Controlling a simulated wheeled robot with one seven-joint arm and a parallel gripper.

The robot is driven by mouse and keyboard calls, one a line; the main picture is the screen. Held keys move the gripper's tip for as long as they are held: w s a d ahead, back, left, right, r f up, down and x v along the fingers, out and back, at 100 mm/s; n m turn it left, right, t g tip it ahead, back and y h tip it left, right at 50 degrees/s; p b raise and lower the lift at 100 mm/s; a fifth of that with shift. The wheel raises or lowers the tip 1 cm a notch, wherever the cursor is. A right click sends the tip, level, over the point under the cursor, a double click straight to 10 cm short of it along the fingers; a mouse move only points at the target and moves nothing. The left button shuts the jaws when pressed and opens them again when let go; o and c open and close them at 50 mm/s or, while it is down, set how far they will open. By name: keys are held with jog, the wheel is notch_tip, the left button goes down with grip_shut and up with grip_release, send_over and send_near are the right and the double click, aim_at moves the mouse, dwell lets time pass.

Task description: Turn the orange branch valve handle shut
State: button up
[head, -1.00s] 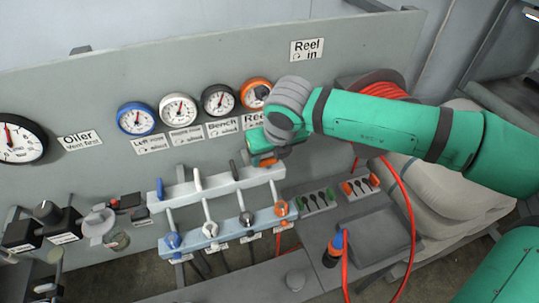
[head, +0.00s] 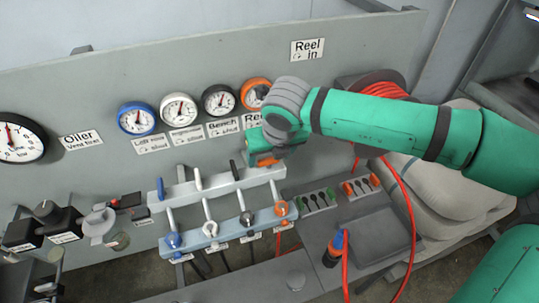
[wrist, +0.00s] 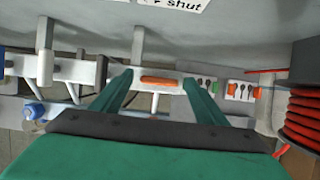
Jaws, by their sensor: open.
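In the wrist view the orange branch valve handle (wrist: 160,82) is a short bar lying lengthwise along the white rail. My gripper (wrist: 157,77) is open, with one green finger to the left of the handle and one to the right. Gaps show between the handle and both fingers. In the head view my gripper (head: 265,160) is over the right end of the upper rail (head: 215,185) and mostly hides the orange handle. I cannot tell how deep the fingertips reach.
Blue (head: 160,188), white (head: 198,179) and black (head: 234,170) handles stand along the rail to the left. Gauges (head: 219,100) are on the panel behind. A red hose reel (head: 385,88) and its hanging hose (head: 409,215) are at right.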

jog(key=v, duration=1)
jog(key=shift+r, duration=0.4)
jog(key=shift+s, duration=0.15)
